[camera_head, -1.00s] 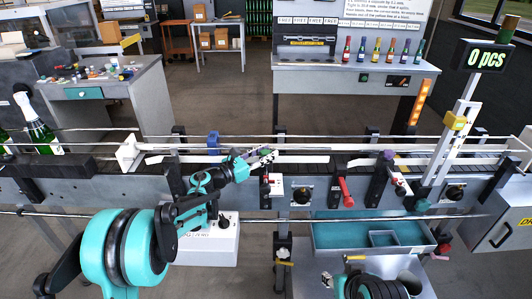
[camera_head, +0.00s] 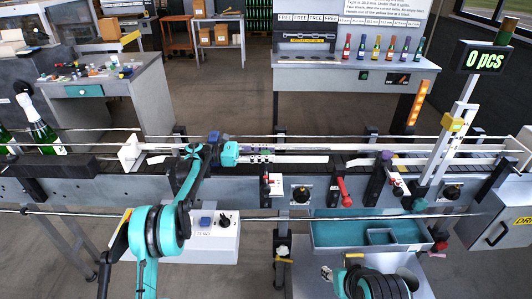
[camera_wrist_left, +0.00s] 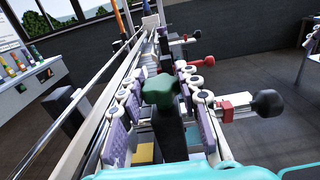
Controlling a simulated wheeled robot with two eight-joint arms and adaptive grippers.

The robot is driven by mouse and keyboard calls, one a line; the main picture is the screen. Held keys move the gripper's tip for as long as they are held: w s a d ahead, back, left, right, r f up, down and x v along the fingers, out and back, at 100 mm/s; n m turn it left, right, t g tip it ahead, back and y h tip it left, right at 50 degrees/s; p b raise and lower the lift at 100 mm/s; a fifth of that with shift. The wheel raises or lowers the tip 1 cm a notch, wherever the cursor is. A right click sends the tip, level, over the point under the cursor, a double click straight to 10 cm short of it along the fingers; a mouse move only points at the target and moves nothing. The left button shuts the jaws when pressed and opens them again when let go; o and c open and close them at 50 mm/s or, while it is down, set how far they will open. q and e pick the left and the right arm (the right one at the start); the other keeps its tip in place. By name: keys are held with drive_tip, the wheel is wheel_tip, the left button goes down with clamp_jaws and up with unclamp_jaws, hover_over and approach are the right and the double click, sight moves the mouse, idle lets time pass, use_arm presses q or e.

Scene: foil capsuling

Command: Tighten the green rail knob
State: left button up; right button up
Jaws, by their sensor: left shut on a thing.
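The green rail knob (camera_wrist_left: 158,92) shows in the middle of the left wrist view, on top of a dark post. My left gripper (camera_wrist_left: 160,82) has its two jointed fingers, with purple pads and white joints, one on each side of the knob, shut on it. In the head view my left gripper (camera_head: 266,155) lies over the conveyor's near rail, pointing right.
The conveyor (camera_head: 90,180) runs across, with a blue knob (camera_head: 214,135), a red-handled clamp (camera_head: 343,190) and a purple knob (camera_head: 385,155) along it. A green bottle (camera_head: 42,135) stands at left. A control box (camera_head: 215,245) and a teal tray (camera_head: 340,236) sit below.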

sight(266, 152)
idle(0.5)
use_arm(q)
drive_tip(key=o, duration=1.2)
wheel_tip(266, 152, up, 10)
drive_tip(key=shift+r, duration=0.1)
